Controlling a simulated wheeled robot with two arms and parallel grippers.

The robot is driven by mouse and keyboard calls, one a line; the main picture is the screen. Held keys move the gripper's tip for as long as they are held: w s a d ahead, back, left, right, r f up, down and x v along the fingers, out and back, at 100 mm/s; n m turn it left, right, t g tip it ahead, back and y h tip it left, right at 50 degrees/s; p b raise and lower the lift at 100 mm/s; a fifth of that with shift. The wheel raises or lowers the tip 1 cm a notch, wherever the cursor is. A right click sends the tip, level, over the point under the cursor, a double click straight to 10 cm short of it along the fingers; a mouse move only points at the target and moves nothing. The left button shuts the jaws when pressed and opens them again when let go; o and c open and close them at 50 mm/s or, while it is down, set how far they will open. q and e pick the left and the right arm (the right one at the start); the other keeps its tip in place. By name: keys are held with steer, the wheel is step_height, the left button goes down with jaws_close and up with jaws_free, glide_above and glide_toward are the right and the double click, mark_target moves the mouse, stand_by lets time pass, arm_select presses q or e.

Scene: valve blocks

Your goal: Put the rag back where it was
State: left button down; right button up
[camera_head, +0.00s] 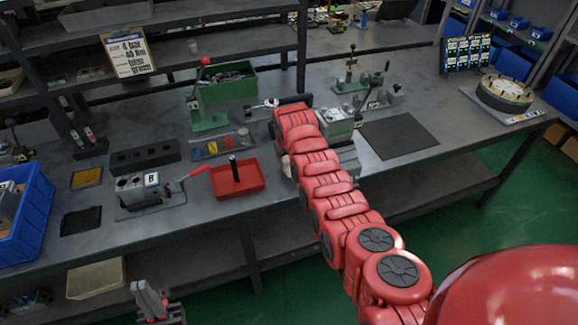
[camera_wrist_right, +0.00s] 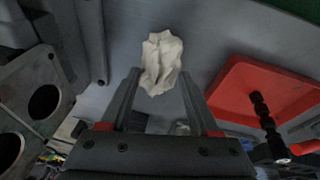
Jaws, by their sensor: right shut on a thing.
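The rag (camera_wrist_right: 161,62) is a crumpled off-white cloth. In the right wrist view it sits between the fingertips of my right gripper (camera_wrist_right: 158,82), which is shut on it. In the head view my red right arm reaches over the bench and hides most of that gripper and the rag. My left gripper (camera_head: 152,297) is low in the head view, in front of the bench, with its fingers apart and nothing seen between them.
A red tray (camera_head: 254,187) with a black upright post stands left of my right arm. A grey block marked B (camera_head: 131,189), a black block with holes (camera_head: 145,159) and a green press (camera_head: 207,122) are further left. A dark mat (camera_head: 398,136) lies bare to the right.

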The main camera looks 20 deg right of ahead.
mark_target(289, 167)
steer(key=shift+f+p, duration=0.3)
steer(key=shift+f, duration=0.3)
steer(key=shift+s+x, duration=0.2)
steer(key=shift+x, duration=1)
steer(key=shift+f, duration=0.15)
steer(key=o, duration=1.3)
